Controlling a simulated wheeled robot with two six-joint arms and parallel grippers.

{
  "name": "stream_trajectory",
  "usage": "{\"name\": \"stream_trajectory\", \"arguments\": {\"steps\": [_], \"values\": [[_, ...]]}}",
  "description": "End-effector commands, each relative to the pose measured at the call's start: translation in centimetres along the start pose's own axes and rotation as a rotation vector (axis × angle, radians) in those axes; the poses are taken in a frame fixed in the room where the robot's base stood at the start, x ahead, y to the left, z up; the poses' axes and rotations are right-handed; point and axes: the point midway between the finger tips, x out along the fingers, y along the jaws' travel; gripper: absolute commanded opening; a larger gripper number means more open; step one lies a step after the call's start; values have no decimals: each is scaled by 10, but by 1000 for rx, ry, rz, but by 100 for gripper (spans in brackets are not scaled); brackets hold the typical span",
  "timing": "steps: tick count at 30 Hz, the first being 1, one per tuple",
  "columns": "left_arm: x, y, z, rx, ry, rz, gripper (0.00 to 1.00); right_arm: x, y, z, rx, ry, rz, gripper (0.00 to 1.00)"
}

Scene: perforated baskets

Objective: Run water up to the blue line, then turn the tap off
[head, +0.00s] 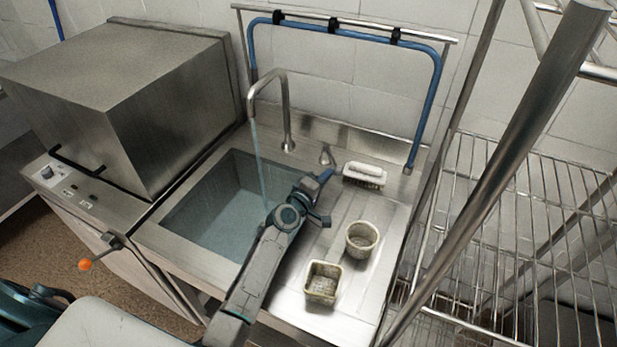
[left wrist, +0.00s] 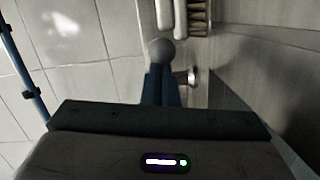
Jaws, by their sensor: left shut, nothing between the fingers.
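A metal gooseneck spout (head: 268,85) stands behind the sink, and a thin stream of water (head: 259,160) falls from it into the basin. Blue-green water (head: 215,215) shows in the basin (head: 180,215). I cannot make out a blue line on its walls. A small metal tap handle (head: 326,156) stands right of the spout's base. My left gripper (head: 326,175) is shut and empty, its tip just in front of the handle; I cannot tell whether they touch. In the left wrist view its fingers (left wrist: 160,82) end at a rounded grey knob (left wrist: 161,51). My right gripper is not in view.
A white brush (head: 364,174) lies right of the tap. Two perforated baskets, one round (head: 362,239) and one square (head: 322,283), stand on the drainboard. A blue hose (head: 436,85) hangs behind. A steel machine (head: 125,105) stands left, a wire rack (head: 540,200) right.

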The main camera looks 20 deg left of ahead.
Motion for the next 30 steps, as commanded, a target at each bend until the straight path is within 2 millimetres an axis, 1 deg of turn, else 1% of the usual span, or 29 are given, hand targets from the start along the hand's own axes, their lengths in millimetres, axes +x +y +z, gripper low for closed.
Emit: {"name": "stream_trajectory", "arguments": {"steps": [1,6,12,19,30], "values": [[3,1,5,-1,0,1,0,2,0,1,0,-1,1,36],[12,4,17,-2,0,2,0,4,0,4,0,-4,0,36],[20,6,25,-1,1,1,0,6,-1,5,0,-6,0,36],[24,7,29,0,1,1,0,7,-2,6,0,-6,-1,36],[25,7,29,0,1,1,0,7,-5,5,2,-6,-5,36]]}}
